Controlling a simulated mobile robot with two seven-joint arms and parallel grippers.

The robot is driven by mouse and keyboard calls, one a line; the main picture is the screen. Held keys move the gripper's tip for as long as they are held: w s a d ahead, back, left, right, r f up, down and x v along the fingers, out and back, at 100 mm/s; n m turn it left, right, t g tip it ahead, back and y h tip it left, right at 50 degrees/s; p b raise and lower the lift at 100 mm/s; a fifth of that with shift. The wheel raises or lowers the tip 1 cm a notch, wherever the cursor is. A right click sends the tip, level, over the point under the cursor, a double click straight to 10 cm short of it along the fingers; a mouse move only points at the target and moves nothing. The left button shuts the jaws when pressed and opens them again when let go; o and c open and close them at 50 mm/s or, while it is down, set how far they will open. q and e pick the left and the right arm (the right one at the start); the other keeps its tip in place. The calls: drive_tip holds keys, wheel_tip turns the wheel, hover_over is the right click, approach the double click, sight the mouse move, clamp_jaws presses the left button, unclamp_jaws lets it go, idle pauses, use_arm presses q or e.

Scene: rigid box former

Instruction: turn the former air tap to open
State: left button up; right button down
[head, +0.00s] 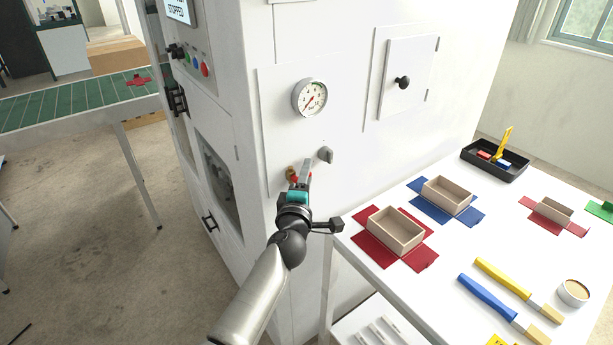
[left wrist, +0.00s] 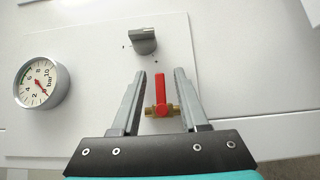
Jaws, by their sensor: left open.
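The air tap (left wrist: 161,108) has a brass body and a red lever handle (left wrist: 160,88). In the left wrist view the lever stands crosswise to the brass body, pointing towards the grey knob. My left gripper (left wrist: 160,76) is open, with one finger on each side of the lever and a gap on both sides. In the head view my left gripper (head: 301,174) is at the former's white panel, and the brass of the tap (head: 290,174) shows just beside the fingers, mostly hidden. My right gripper is not in view.
A pressure gauge (head: 309,97) and a grey knob (head: 326,155) are on the panel close to the tap. A white table (head: 450,275) with boxes, brushes and a black tray (head: 495,160) stands to the right. A green conveyor (head: 75,100) is at the left.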

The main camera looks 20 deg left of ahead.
use_arm(q)
clamp_jaws()
idle(0.5)
